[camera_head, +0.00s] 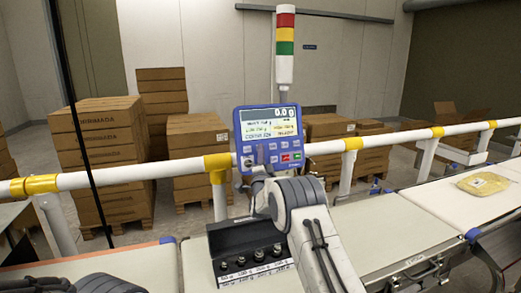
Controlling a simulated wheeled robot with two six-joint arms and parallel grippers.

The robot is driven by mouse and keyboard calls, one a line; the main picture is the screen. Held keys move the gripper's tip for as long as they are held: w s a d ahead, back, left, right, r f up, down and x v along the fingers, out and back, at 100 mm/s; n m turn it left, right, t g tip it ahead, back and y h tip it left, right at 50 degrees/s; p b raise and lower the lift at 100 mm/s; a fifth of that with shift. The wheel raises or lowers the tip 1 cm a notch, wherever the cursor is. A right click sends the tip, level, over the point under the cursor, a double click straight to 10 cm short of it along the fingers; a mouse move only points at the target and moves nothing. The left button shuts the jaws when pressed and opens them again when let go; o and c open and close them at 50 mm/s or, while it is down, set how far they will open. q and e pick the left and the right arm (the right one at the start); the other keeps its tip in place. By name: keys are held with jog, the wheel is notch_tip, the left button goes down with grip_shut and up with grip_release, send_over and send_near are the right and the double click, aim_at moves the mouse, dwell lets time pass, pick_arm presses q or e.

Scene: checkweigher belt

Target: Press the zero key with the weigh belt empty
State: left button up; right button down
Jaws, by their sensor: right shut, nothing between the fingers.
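I cannot read which key is the zero key. My right gripper (252,174) is shut and empty, close to the indicator's lower left edge. Whether it touches a key I cannot tell; the lower left keys are partly hidden. The white belt in the middle (375,235) shows no item on its visible part. Dark parts of my left arm show at bottom left; its gripper is out of view.
A black holder with several small weights (243,262) sits left of my right forearm. A yellowish pack (483,183) lies on the right-hand belt. A white rail with yellow joints (120,173) crosses behind the belts. A signal tower (285,48) rises above the indicator. Stacked cartons (100,150) stand behind.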

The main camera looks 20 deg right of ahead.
jog(key=shift+s+r, duration=0.2)
jog(key=shift+s, duration=0.5)
jog(key=shift+s+d+r+b, duration=0.1)
jog(key=shift+s+r+b, duration=0.2)
jog(key=shift+s, duration=0.5)
jog(key=shift+s+a+r+b, duration=0.15)
jog(key=shift+s+b, duration=0.25)
jog(key=shift+s, duration=0.45)
jog(key=shift+s+d+r+b, duration=0.15)
jog(key=shift+s+r+b, duration=0.15)
jog(key=shift+s, duration=0.5)
